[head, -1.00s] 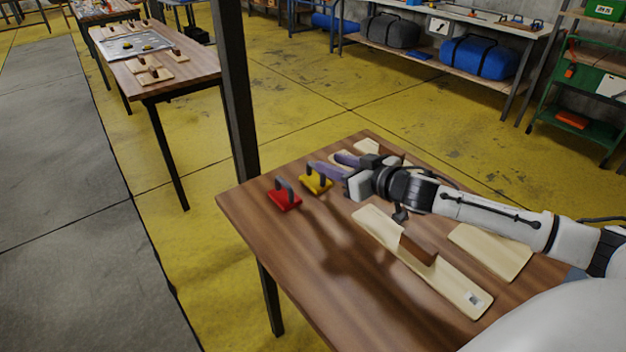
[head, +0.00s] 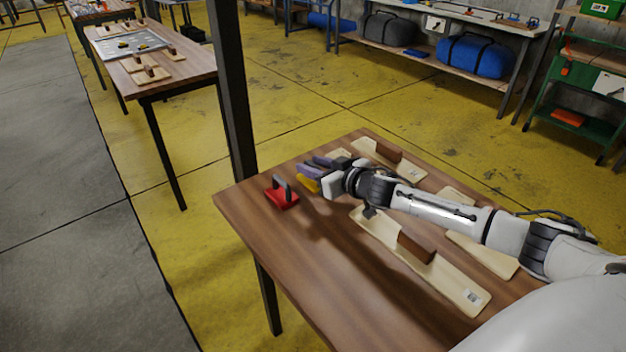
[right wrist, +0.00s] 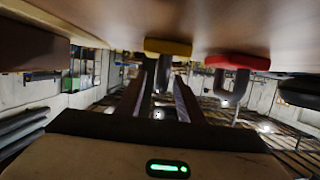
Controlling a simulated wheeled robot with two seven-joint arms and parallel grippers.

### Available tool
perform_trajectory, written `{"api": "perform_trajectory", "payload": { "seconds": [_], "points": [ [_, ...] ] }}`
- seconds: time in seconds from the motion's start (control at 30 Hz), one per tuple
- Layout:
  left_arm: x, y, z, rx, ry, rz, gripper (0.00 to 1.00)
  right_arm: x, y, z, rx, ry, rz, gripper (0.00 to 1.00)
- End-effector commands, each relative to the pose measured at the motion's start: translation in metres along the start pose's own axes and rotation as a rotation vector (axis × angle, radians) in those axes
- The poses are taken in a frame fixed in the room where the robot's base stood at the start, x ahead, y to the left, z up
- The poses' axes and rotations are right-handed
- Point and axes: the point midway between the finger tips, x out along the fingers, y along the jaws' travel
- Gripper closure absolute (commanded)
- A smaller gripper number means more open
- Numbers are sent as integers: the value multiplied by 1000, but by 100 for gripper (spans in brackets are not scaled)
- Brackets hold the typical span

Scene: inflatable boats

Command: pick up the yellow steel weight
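The yellow steel weight (head: 307,183) stands on the wooden table near its far left edge, partly hidden by my right gripper. In the right wrist view, which looks upside down, the yellow weight (right wrist: 168,47) shows with its dark handle pointing down. My right gripper (head: 313,165) is at the weight, its two purple fingers apart. In the right wrist view the fingers (right wrist: 164,82) are open, and the handle appears between or just beyond their tips. I cannot tell whether they touch it. My left gripper is not in view.
A red weight (head: 282,194) with a dark handle stands close to the left of the yellow one. Wooden boards with brown blocks, such as this long one (head: 447,277), lie on the table (head: 300,270). A dark post (head: 232,100) rises behind the table.

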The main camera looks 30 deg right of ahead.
Motion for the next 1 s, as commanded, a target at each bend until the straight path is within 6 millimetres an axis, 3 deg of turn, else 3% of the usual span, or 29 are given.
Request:
{"api": "perform_trajectory", "payload": {
  "seconds": [0.23,0.43,0.87,1.0],
  "points": [
    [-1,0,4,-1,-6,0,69,1,-1,0,0,-1,-1,66],
    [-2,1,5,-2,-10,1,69,1,0,0,0,-1,-1,99],
    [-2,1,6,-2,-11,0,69,0,0,-5,-1,6,-1,100],
    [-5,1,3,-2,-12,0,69,-4,0,-21,-3,10,-2,100]
  ]
}}
